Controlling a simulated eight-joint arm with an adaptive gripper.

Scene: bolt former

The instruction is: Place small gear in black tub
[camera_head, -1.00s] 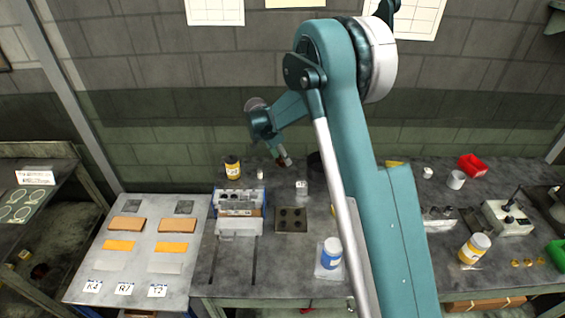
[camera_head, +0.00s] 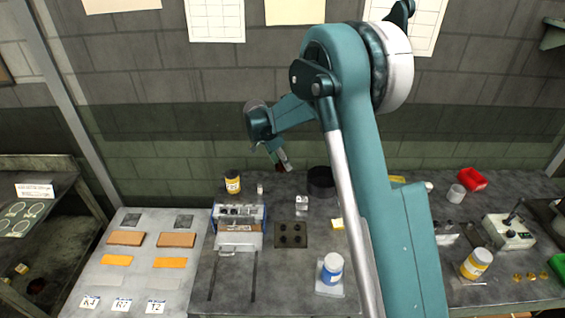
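The black tub (camera_head: 321,182) stands upright at the back of the bench, just left of my upper arm. Its inside is dark. My gripper (camera_head: 284,166) hangs from the arm near the back wall, up and to the left of the tub in the picture. It is small and partly turned away, so its fingers and anything between them cannot be made out. I cannot pick out the small gear with certainty. Several tiny brass-coloured pieces (camera_head: 531,276) lie at the far right of the bench, too small to identify.
A red bin (camera_head: 472,180) is back right. My arm hides part of the bench.

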